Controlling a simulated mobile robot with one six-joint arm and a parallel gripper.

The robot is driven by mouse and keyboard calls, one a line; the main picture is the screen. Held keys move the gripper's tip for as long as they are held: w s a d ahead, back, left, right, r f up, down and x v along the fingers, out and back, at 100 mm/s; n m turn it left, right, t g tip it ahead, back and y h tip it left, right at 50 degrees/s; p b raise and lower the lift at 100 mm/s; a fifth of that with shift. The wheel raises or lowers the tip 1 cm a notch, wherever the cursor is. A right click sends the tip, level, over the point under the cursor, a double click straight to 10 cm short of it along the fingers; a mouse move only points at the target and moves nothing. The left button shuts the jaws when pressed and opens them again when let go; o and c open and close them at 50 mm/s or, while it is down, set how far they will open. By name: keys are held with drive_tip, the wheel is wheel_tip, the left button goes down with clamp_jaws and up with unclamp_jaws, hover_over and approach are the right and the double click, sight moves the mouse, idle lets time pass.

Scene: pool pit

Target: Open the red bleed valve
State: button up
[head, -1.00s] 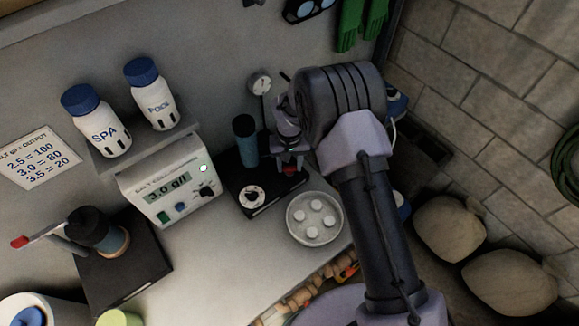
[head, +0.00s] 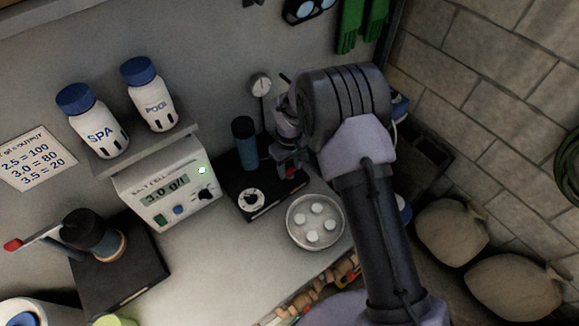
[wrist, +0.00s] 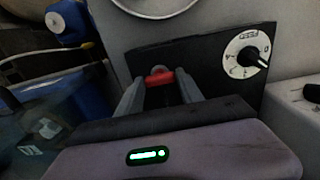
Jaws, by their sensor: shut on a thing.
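The red bleed valve (wrist: 158,77) is a small red handle at the edge of a black panel (wrist: 205,60). In the wrist view it sits between the two fingertips of my gripper (wrist: 160,84), which is shut on it. In the head view, the red of the valve (head: 291,173) shows just under my gripper (head: 290,158), at the right of the black base (head: 264,198). My wrist and fingers hide most of the valve body there. I cannot tell its exact turn angle.
A white dial (head: 250,201) and a dark blue cylinder (head: 245,146) stand left of my gripper. A round dish (head: 300,239) with several white tablets lies in front. The salt cell meter (head: 168,190) is further left. A pressure gauge (head: 260,84) is behind.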

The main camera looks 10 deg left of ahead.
idle(0.4)
drive_tip(key=o, duration=1.4)
wheel_tip(320, 180, up, 18)
drive_tip(key=shift+f+p, duration=0.25)
drive_tip(key=shift+p, duration=0.9)
